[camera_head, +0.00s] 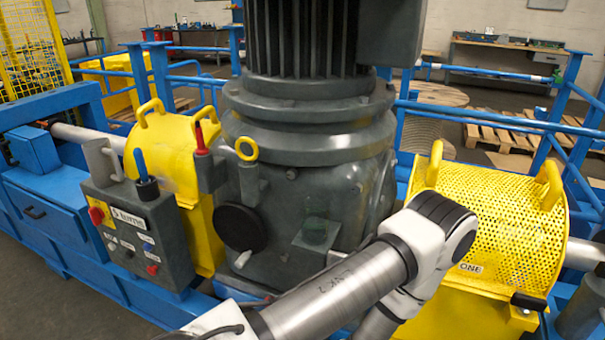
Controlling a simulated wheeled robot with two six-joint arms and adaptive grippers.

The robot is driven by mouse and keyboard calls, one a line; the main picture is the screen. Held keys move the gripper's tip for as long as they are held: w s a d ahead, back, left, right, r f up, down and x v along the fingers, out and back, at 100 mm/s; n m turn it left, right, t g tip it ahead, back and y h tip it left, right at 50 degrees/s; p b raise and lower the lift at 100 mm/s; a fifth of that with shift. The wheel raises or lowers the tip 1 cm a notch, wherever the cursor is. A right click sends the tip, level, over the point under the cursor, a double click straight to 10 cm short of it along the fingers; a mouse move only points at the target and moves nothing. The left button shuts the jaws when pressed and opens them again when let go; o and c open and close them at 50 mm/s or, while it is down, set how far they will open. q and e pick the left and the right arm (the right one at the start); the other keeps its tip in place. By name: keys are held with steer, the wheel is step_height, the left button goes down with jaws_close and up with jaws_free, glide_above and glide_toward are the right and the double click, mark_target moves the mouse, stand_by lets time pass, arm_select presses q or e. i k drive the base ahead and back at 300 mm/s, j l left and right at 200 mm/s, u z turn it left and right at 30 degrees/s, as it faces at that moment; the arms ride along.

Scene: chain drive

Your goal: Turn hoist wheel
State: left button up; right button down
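No part is clearly marked as the hoist wheel. A round black disc (240,228) sits on the front of the large grey gearbox housing (330,190), and I cannot tell whether it is the wheel. A yellow ring (246,149) stands above it on a grey bracket. One of my arms reaches in from the bottom edge and bends at an elbow at right of centre, in front of the housing. It covers the housing's lower right part. Its lower link runs down out of the picture. Neither gripper shows.
A grey control box (140,232) with a red knob and levers stands at left. Yellow guards flank the housing: a rounded one (170,155) at left and a perforated one (490,235) at right. Blue rails (575,180), pallets (500,130) and a workbench (505,55) are behind.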

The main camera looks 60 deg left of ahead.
mark_target(238, 226)
steer(key=u, duration=2.3)
steer(key=i+l+u, duration=0.1)
steer(key=u, duration=0.5)
steer(key=l, duration=0.05)
